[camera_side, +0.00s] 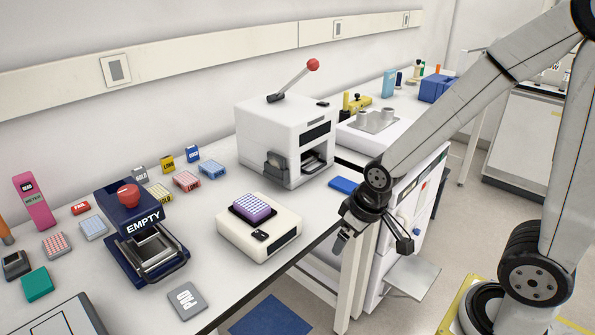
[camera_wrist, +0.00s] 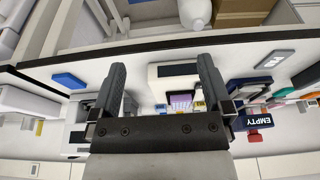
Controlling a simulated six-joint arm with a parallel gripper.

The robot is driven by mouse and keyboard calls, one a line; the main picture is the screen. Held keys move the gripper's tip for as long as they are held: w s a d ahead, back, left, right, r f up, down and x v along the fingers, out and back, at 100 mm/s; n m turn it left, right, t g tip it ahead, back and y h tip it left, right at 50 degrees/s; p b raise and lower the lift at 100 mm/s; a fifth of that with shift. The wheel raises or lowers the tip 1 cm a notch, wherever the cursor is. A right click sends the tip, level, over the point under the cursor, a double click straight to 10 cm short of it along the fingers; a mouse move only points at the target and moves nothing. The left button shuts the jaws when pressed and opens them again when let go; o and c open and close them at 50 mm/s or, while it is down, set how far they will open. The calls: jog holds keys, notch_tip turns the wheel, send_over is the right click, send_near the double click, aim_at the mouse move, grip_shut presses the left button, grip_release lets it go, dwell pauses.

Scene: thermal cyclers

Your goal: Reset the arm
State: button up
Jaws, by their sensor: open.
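My gripper (camera_side: 374,241) hangs beyond the front edge of the bench in the side view, to the right of the white block device (camera_side: 258,238). Its two fingers are spread apart with nothing between them. In the wrist view my gripper (camera_wrist: 160,72) also shows wide-open dark fingers. A purple well plate (camera_side: 254,207) sits on top of the white block device, apart from my gripper. It shows between the fingers in the wrist view (camera_wrist: 180,100), farther off.
A white machine (camera_side: 280,135) with a red-knobbed lever stands behind. A dark blue device (camera_side: 140,228) marked EMPTY is at left, with a grey PAD (camera_side: 187,300) before it. Several small plates and labelled blocks lie behind. A blue pad (camera_side: 344,185) lies near the bench edge.

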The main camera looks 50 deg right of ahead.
jog(key=shift+s+d+g, duration=0.1)
jog(key=shift+s+g, duration=0.2)
jog(key=shift+s, duration=0.35)
